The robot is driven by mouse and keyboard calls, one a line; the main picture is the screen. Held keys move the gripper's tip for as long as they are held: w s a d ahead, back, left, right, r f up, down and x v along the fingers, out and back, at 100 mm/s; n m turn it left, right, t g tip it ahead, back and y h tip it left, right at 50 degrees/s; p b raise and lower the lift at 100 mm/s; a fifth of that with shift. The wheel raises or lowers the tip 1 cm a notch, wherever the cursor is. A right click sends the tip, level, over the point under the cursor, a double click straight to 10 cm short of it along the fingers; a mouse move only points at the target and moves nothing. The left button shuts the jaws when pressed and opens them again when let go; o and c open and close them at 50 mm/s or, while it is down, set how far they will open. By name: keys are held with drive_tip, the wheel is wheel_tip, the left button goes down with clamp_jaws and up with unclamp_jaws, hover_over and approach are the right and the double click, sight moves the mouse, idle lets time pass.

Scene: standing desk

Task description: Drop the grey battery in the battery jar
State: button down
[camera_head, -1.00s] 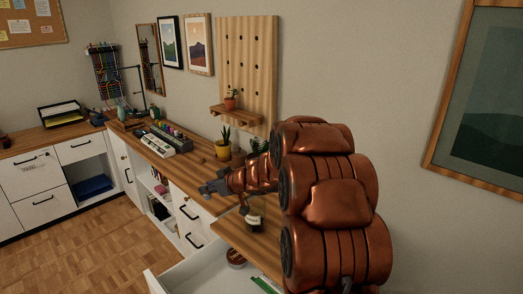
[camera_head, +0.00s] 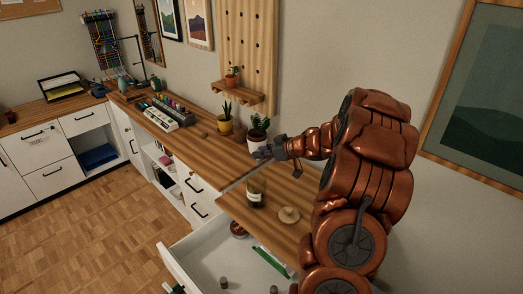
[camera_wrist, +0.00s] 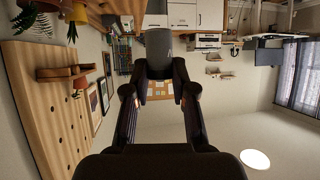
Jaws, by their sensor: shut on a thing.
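The grey battery (camera_wrist: 159,52) is clamped between the fingertips of my gripper (camera_wrist: 159,84) in the wrist view. In the head view my gripper (camera_head: 264,154) is raised above the desk, above and slightly beyond the battery jar in the picture; the battery is too small to make out there. The battery jar (camera_head: 256,192) is dark glass with a pale label and stands upright on the wooden desk (camera_head: 235,211) near its front edge. A round wooden lid (camera_head: 289,215) with a knob lies on the desk to the right of the jar.
An open white drawer (camera_head: 205,262) below the desk holds small dark cylinders (camera_head: 223,283), a round brown container (camera_head: 239,229) and a green item (camera_head: 270,262). Potted plants (camera_head: 258,136) stand by the wall near my gripper. The desk left of the jar is mostly clear.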

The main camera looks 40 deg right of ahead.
wheel_tip(320, 180, down, 8)
drive_tip(key=b, duration=0.7)
drive_tip(key=shift+f, duration=0.1)
idle(0.5)
drive_tip(key=c, duration=0.9)
unclamp_jaws()
drive_tip(key=shift+v, duration=5.95)
